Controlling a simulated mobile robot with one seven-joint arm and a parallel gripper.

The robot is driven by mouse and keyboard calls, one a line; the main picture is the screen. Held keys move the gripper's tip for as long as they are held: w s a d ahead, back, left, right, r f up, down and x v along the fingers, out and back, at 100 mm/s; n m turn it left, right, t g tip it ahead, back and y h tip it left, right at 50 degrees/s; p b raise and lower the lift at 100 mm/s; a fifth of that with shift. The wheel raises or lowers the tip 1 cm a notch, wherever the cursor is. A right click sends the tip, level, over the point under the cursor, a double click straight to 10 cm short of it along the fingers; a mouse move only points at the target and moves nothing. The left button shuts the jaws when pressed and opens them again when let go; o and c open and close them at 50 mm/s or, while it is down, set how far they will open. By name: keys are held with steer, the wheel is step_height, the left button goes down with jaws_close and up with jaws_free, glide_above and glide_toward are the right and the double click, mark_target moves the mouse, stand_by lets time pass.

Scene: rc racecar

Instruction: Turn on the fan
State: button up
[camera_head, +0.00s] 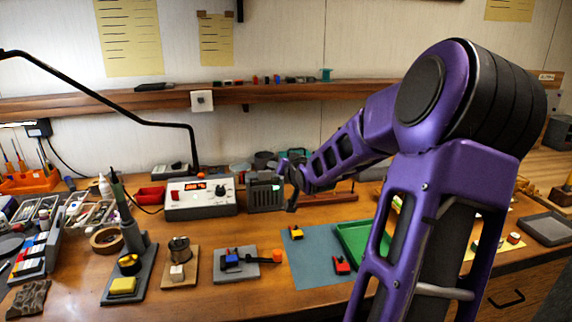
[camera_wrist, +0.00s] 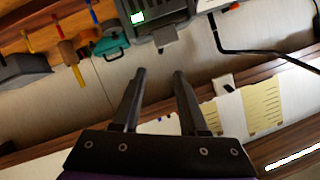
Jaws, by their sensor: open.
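A dark grey box with a slatted front, which looks like the fan (camera_head: 264,196), stands on the bench right of a white unit with a lit red display. In the wrist view what seems to be the same grey box (camera_wrist: 168,12) is at the top edge, partly cut off, with a small bright green-and-white patch on it. Whether it runs cannot be told. My gripper (camera_head: 291,190) is beside the fan's right edge in the head view. In the wrist view my gripper (camera_wrist: 160,74) has its two fingers apart with nothing between them, pointing toward the box.
The white display unit (camera_head: 201,197) stands close left of the fan. A black lamp arm (camera_head: 110,94) reaches over the bench. A wooden shelf (camera_head: 225,97) runs along the wall behind. A blue-grey mat (camera_head: 310,262) and green tray (camera_head: 356,238) lie in front.

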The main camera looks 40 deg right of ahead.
steer(key=shift+p+v, duration=0.85)
steer(key=shift+v, duration=1.65)
